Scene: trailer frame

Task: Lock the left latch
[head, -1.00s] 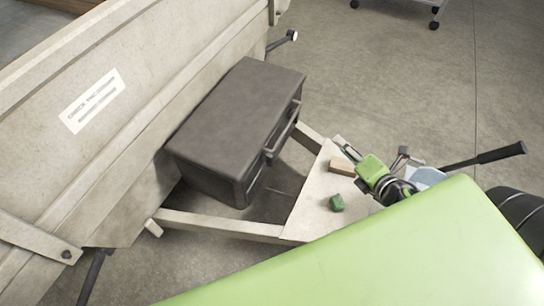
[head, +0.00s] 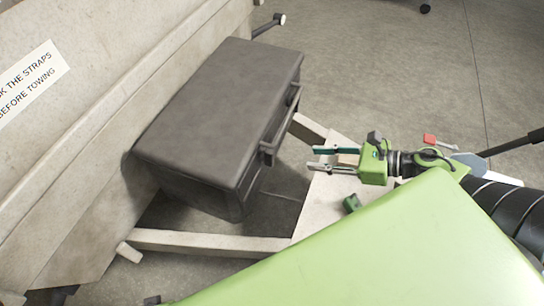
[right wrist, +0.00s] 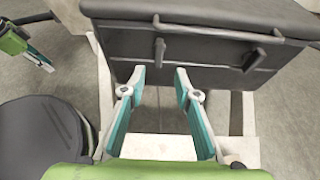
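A dark grey toolbox (head: 215,105) with a closed lid sits on the trailer frame. In the right wrist view its front (right wrist: 205,55) carries a long bar and two latches. The left latch (right wrist: 159,52) hangs almost straight down; the right latch (right wrist: 254,60) slants. I cannot tell whether either is locked. My right gripper (head: 313,158) is open and empty, pointing at the toolbox front, apart from it. In the right wrist view its fingertips (right wrist: 160,72) lie below the left latch. My left gripper (right wrist: 45,42) shows at the upper left there, its fingers apart and empty.
The pale trailer wall (head: 75,125) stands behind the toolbox. The frame beam (head: 205,242) runs in front. A red-tipped lever (head: 430,139) stands right. Open floor lies behind.

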